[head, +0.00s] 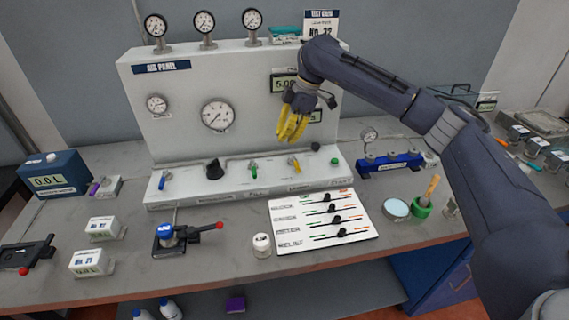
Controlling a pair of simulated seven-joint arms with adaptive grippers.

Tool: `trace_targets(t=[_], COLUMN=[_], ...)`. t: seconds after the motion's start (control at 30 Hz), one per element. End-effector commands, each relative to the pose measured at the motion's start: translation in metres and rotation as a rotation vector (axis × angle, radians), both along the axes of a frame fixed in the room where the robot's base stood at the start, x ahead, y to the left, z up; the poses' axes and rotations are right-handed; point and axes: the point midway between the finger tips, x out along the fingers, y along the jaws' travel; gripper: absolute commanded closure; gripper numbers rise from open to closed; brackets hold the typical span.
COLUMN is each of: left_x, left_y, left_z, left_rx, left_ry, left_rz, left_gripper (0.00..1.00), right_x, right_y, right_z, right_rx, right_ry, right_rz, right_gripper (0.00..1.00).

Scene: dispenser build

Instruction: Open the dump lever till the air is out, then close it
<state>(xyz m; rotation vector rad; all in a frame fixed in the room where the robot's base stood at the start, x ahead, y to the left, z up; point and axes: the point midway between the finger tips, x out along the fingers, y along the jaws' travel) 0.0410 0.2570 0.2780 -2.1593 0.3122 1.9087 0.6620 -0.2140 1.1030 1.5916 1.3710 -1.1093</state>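The white air panel (180,88) stands at the back of the bench. Along its lower ledge are a blue lever (163,180), a black knob (214,168), a green lever (253,169), a yellow lever (295,164) and a green knob (334,161). The lever labels are too small to read, so I cannot tell which is the dump lever. My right gripper (291,124), with yellow fingers, hangs in front of the panel above the yellow lever, apart from it. Its fingers are close together; whether they are shut is unclear. My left gripper is out of view.
A large dial gauge (217,115) is on the panel face. A display (285,84) is partly hidden by my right arm. A lever card (318,220), a blue valve with a red-tipped handle (180,237) and a white jar (261,244) occupy the bench front.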

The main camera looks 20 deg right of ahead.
Motion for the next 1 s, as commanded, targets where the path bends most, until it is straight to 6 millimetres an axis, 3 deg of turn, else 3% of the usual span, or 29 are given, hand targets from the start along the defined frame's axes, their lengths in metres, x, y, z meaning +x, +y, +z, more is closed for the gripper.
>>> trace_targets(t=[0.47,1.0], left_x=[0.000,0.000], left_y=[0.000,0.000], left_z=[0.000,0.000], left_rx=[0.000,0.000], left_ry=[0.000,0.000], left_rz=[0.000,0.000], left_gripper=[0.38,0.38], right_x=[0.000,0.004], right_y=[0.002,0.033], right_z=[-0.007,-0.088], right_rx=[-0.001,0.002], right_ry=[0.002,0.004], right_rz=[0.001,0.000], right_gripper=[1.00,1.00])
